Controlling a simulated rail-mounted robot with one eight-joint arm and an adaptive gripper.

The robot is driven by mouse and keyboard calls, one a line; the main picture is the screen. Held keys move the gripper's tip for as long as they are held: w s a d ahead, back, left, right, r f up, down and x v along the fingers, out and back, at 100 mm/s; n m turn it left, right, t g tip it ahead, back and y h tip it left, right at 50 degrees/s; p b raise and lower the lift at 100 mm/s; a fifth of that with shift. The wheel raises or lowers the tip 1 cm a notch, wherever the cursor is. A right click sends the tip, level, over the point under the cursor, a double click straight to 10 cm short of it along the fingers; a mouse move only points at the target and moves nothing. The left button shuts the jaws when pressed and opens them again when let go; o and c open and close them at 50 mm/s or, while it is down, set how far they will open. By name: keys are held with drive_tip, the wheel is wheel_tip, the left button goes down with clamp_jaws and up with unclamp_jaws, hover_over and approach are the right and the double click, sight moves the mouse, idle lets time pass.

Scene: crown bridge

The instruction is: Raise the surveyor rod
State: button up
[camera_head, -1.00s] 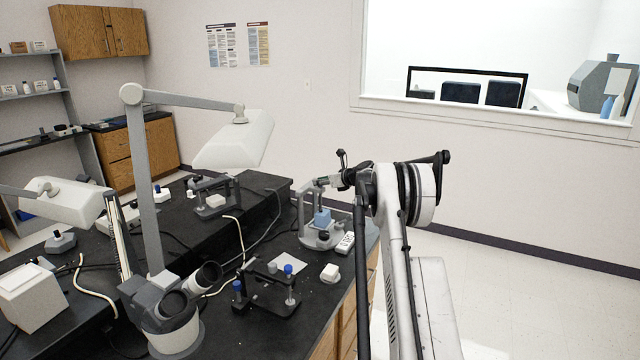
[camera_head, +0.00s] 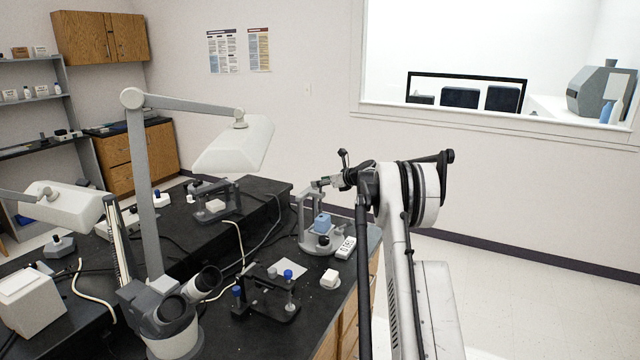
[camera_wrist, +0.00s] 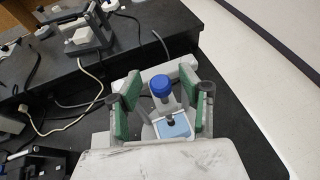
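The surveyor (camera_head: 303,212) is a grey stand near the right end of the black bench, with a light-blue block (camera_head: 322,224) on its base. In the wrist view the surveyor's pale frame (camera_wrist: 187,66) surrounds a round blue knob (camera_wrist: 160,85), which seems to top the rod. The light-blue block (camera_wrist: 178,127) shows below the knob. My gripper (camera_wrist: 166,90) is open, its green-padded fingers left and right of the knob with gaps on both sides. In the head view my gripper (camera_head: 326,182) is at the top of the surveyor; the rod itself is hidden.
A white handset-like device (camera_head: 346,247) lies right of the surveyor, and a small white block (camera_head: 330,279) in front. A dark stand with blue knobs (camera_head: 265,296) is to the front left. A lamp (camera_head: 235,143) hangs at the left. The floor to the right is clear.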

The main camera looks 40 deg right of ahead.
drive_tip(key=v, duration=1.1)
drive_tip(key=shift+s, duration=0.2)
drive_tip(key=shift+r, duration=0.1)
